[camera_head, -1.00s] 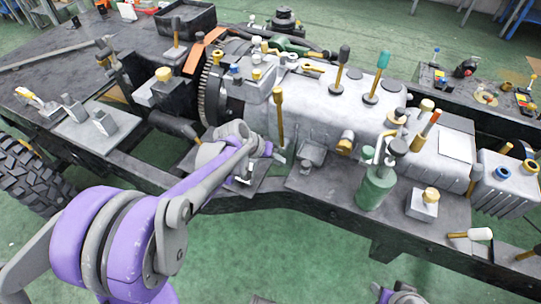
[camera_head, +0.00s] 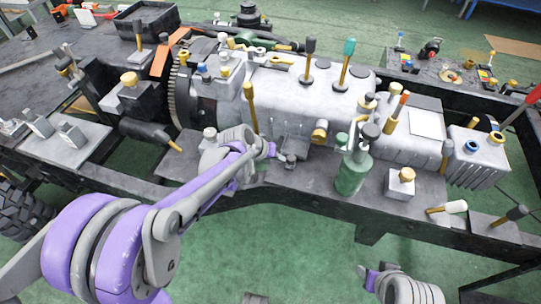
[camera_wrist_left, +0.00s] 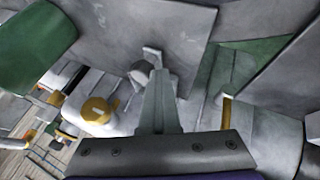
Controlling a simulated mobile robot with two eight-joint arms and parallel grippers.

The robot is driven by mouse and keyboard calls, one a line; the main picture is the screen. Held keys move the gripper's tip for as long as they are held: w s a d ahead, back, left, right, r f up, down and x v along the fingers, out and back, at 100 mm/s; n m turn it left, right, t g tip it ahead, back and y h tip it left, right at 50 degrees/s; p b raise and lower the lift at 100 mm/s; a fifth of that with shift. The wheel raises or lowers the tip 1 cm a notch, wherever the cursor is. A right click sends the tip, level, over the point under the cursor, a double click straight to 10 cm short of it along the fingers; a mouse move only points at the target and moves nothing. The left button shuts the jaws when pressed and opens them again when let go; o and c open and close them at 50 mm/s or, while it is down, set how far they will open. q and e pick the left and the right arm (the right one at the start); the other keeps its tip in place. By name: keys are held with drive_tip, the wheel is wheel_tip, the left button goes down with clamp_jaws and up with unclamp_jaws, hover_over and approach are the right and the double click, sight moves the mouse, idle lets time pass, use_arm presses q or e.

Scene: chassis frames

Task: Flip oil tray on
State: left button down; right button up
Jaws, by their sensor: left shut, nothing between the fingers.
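I cannot tell for certain which part is the oil tray. A small grey block with a lever (camera_head: 289,160) sits on the frame plate below the engine, just right of my left gripper (camera_head: 268,151). In the left wrist view, my left gripper (camera_wrist_left: 160,100) is shut, with its fingers together and nothing held. Its tips are at or very near a small grey lever with a round knob (camera_wrist_left: 139,72); contact is unclear. Part of my right arm shows at the bottom of the head view, and its finger state cannot be made out.
The grey engine block (camera_head: 300,100) stands behind the gripper. A green oil can (camera_head: 353,172) and a small yellow-capped grey box (camera_head: 400,183) stand to the right. An upright yellow-handled tool (camera_head: 250,105) is close behind the gripper. Green floor is open in front of the frame.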

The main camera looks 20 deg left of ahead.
use_arm(q)
drive_tip(key=d, duration=0.6)
drive_tip(key=shift+s+d, duration=0.1)
drive_tip(key=shift+d, duration=0.55)
drive_tip(key=shift+a, duration=0.1)
use_arm(e)
drive_tip(key=shift+a+f, duration=0.1)
drive_tip(key=shift+a, duration=0.05)
